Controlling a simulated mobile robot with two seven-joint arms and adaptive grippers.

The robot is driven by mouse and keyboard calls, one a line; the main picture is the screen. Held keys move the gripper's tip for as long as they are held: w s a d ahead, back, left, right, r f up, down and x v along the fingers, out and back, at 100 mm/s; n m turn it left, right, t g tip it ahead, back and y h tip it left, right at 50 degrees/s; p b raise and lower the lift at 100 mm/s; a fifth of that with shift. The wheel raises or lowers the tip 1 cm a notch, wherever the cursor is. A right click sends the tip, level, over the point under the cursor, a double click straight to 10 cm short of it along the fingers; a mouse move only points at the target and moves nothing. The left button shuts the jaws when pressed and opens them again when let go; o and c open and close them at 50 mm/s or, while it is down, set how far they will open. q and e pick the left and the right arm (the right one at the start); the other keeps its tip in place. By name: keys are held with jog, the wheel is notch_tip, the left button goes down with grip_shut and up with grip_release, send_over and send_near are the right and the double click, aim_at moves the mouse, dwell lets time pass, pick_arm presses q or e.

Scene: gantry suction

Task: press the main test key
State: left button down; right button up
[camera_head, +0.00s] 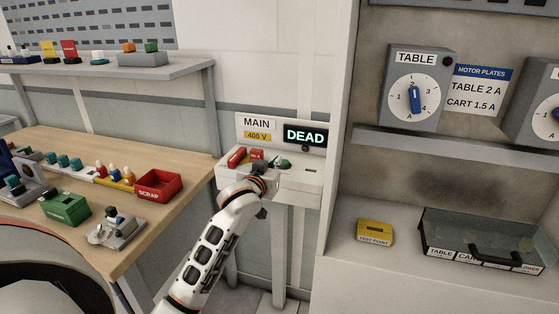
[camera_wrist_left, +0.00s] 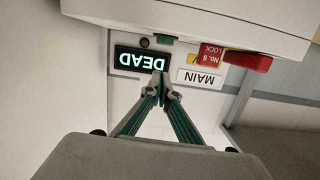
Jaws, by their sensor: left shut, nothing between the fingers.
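The MAIN unit (camera_head: 300,178) is a white box on a post with a back plate. Its lit display reads DEAD (camera_head: 305,136); the display also shows upside down in the left wrist view (camera_wrist_left: 140,62). A green key-like part (camera_head: 284,163) sits on the box top, partly behind my gripper; a green edge shows in the wrist view (camera_wrist_left: 165,40). A small black knob (camera_head: 305,149) is under the display. My left gripper (camera_head: 272,177) is shut and empty, close to the green part; whether it touches is unclear. Its fingertips (camera_wrist_left: 160,90) meet in the wrist view.
A red handle (camera_head: 237,156) and a red lock tag (camera_wrist_left: 211,53) are beside the green part. A wooden bench (camera_head: 140,240) with a red SCRAP bin (camera_head: 158,185) stands at left. A grey cabinet wall (camera_head: 338,130) rises close at right, with a yellow test-point box (camera_head: 375,231).

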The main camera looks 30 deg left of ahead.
pick_arm(q)
jog(key=v, duration=0.3)
pick_arm(e)
jog(key=shift+w+d, duration=0.1)
jog(key=shift+d, duration=0.25)
pick_arm(q)
jog(key=shift+s, duration=0.1)
pick_arm(e)
jog(key=shift+a, duration=0.15)
dwell(0.3)
